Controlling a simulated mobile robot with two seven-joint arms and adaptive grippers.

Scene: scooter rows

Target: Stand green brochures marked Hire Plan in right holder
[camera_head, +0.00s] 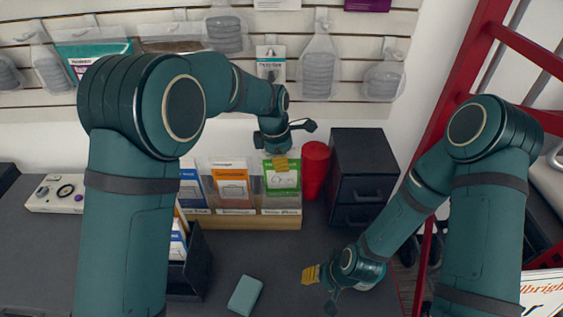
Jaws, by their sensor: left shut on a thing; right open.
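A green brochure (284,181) stands upright in the right compartment of the brochure holder (262,222). My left gripper (281,160) is shut on the top of this green brochure, and the fingers partly cover its upper edge. An orange brochure (232,186) stands in the middle compartment and a blue one (192,188) in the compartment to its left, partly behind my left arm. My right gripper (311,274) is open and low over the counter, apart from the holder. Text on the green brochure is too small to read.
A red cylinder (314,168) stands close to the right of the holder, beside a black drawer unit (362,170). A dark box (190,262) with brochures stands front left. A teal block (245,295) lies on the counter (275,255). Packaged goods hang on the slatted wall behind.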

